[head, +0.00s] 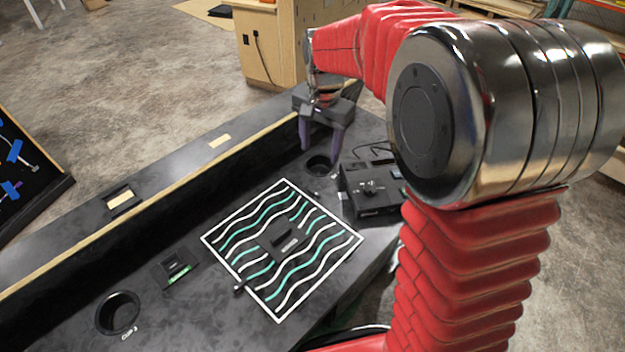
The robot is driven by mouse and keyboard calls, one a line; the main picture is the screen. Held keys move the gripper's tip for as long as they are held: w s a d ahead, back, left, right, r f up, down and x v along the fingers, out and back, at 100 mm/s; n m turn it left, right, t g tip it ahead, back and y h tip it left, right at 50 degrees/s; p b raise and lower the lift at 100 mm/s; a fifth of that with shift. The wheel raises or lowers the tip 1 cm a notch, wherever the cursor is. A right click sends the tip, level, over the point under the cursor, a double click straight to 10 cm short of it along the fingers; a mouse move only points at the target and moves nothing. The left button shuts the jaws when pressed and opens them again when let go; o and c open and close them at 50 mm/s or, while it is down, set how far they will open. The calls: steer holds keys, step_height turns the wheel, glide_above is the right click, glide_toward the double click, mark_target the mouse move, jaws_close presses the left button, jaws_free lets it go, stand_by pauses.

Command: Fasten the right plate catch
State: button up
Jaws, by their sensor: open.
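The plate (283,247) is a black square with a white border and wavy white and teal lines, lying on the dark console. A dark handle-like block (289,241) sits at its middle. A small dark fitting (314,195) at the plate's far right edge looks like the right catch; its position is too small to tell. A knobbed lever (241,287) lies at the near left edge. My gripper (320,151) is open and empty, fingers pointing down, above and beyond the plate's far corner, close to a round cup hole (319,166).
A black box (371,196) with a metal lever on top stands right of the plate. Another cup hole (118,314) and a small device with a green strip (176,270) are at left. A raised ledge (190,204) runs behind. My forearm covers the right side.

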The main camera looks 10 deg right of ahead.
mark_target(314, 191)
steer(key=w+f+m+g, duration=0.1)
steer(key=w+f+m, duration=0.1)
steer(key=w+f, duration=0.4)
steer(key=shift+w+f+m, duration=0.15)
steer(key=shift+f+m, duration=0.15)
steer(key=shift+f, duration=0.65)
steer(key=shift+f, duration=0.1)
step_height(314, 191, down, 14)
steer(key=shift+r, duration=0.2)
steer(key=c, duration=1)
